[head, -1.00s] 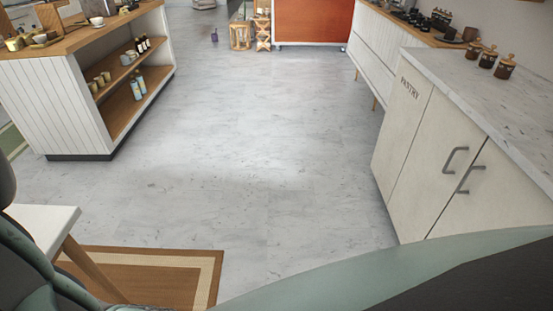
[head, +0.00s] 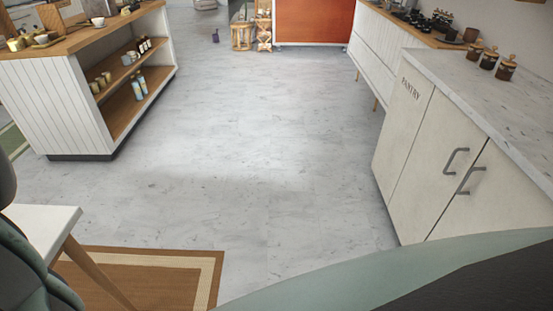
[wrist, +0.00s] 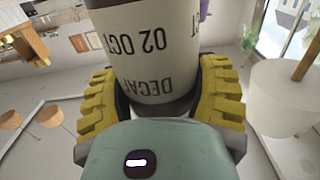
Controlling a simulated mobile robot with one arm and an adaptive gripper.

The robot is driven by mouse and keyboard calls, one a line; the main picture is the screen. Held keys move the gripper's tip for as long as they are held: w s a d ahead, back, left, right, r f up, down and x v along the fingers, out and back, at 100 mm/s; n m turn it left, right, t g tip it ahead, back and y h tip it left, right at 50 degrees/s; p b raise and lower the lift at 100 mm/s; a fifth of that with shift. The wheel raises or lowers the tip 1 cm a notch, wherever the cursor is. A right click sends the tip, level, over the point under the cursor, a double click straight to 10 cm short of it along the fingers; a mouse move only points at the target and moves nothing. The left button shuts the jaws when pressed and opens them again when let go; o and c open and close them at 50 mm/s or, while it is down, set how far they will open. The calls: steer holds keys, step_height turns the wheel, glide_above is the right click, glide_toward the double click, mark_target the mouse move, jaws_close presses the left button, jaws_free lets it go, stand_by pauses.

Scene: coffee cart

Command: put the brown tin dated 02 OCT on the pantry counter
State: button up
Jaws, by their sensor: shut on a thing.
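The tin (wrist: 150,30) fills the top middle of the wrist view. It has a pale label reading 02 OCT and DECAF, upside down in the picture, and a brown band at the picture's top edge. My gripper (wrist: 158,88), with yellow ridged fingers, is shut on it, one finger on each side. Part of the tin is cut off by the frame. The pantry counter (head: 515,95) is at the right of the head view, with a pale marble top over white doors marked PANTRY. The tin and gripper do not show in the head view.
Several small dark jars with wooden lids (head: 490,59) stand at the counter's back. A white shelf unit (head: 40,100) stands at left. A white tabletop (head: 45,225) and brown rug (head: 150,285) are at near left. The grey floor (head: 240,150) between is clear.

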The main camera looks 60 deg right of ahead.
steer(key=shift+w, duration=0.1)
steer(key=o, duration=0.8)
steer(key=shift+f, duration=0.1)
steer(key=o, duration=0.5)
steer(key=shift+o, duration=0.2)
